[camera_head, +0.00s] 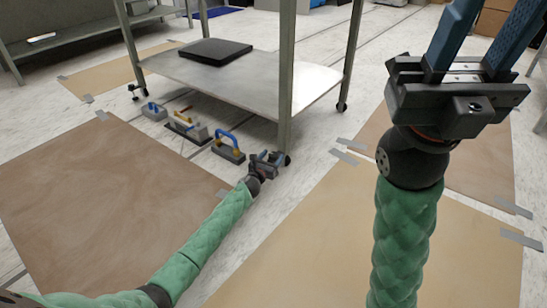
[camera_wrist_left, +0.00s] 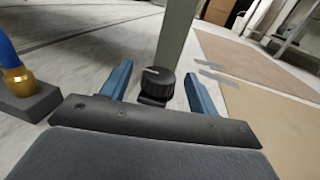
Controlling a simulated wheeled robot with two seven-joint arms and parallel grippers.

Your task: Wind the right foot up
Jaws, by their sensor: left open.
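The near right foot of the metal table shows in the head view (camera_head: 286,160), partly hidden by my left gripper (camera_head: 267,160). In the left wrist view, the foot has a black ribbed knob (camera_wrist_left: 157,84) with a pale mark on top. The grey table leg (camera_wrist_left: 178,35) rises just behind it. My left gripper is open, with one blue finger on each side of the knob. I cannot tell whether either finger touches it. My right gripper (camera_head: 470,65) is raised at the upper right. Its blue fingers stand apart and empty; their tips are cut off.
A block with a blue and yellow handle (camera_head: 228,146) stands just left of my left gripper, with similar blocks beyond. The table's lower shelf (camera_head: 240,85) holds a black flat box (camera_head: 215,51). Taped brown sheets (camera_head: 100,180) cover parts of the floor.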

